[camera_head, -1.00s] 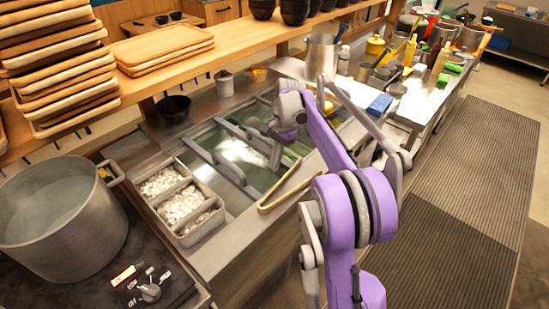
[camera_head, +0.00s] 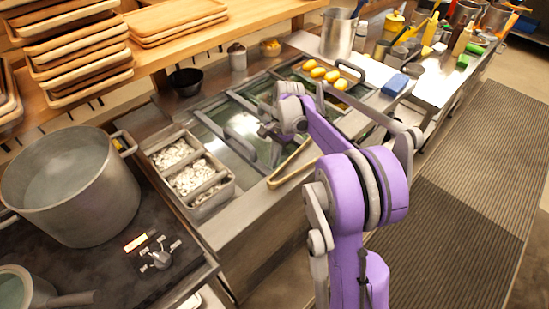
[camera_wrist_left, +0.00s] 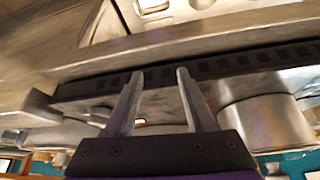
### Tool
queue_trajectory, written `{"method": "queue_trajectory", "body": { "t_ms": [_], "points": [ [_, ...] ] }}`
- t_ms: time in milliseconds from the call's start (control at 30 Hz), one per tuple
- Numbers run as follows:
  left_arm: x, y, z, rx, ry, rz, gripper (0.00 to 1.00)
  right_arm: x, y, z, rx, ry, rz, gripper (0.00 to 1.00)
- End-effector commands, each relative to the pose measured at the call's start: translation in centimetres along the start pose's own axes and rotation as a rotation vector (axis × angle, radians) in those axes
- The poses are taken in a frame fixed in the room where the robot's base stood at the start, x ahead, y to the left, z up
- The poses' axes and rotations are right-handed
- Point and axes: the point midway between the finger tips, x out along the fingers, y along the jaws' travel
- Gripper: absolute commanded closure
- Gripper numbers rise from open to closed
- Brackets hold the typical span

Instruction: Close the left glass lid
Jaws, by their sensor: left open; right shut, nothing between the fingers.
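The left glass lid (camera_head: 212,138) is a dark-framed pane in the counter well, just right of the white-filled pans. It appears to lie flat, but I cannot tell whether it is fully closed. A grey bar handle (camera_head: 240,143) crosses the glass. My right gripper (camera_head: 266,127) is shut and empty above the glass, right of this handle; whether it touches anything is unclear. My left gripper (camera_wrist_left: 160,73) shows only in the left wrist view, open and empty, facing a dark slotted metal edge (camera_wrist_left: 210,68).
White-filled pans (camera_head: 190,177) sit left of the lid. Yellow items (camera_head: 318,72) sit in the well's far right part. A large pot (camera_head: 70,185) stands at left, and a wooden shelf (camera_head: 230,45) runs behind.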

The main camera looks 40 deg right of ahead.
Motion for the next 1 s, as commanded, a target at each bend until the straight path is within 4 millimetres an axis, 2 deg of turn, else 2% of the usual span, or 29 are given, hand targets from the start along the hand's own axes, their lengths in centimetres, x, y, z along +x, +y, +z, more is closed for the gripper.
{"method": "queue_trajectory", "body": {
  "t_ms": [67,300,433,600,1000],
  "points": [
    [0.1,0.0,0.1,0.000,-0.001,0.000,0.46,0.2,0.0,0.8,-0.003,0.000,0.001,1.00],
    [0.7,0.0,0.7,0.000,-0.006,0.000,0.46,1.6,0.0,6.1,-0.007,-0.002,0.003,1.00],
    [0.8,0.0,0.8,0.000,-0.007,0.000,0.46,2.0,0.0,7.9,-0.004,-0.002,0.001,1.00],
    [0.8,0.0,0.8,0.000,-0.007,0.000,0.46,2.1,0.0,8.5,-0.002,-0.003,0.001,1.00],
    [0.9,0.0,0.8,0.000,-0.007,0.000,0.46,2.0,0.0,8.1,-0.002,-0.004,0.001,1.00]
  ]
}}
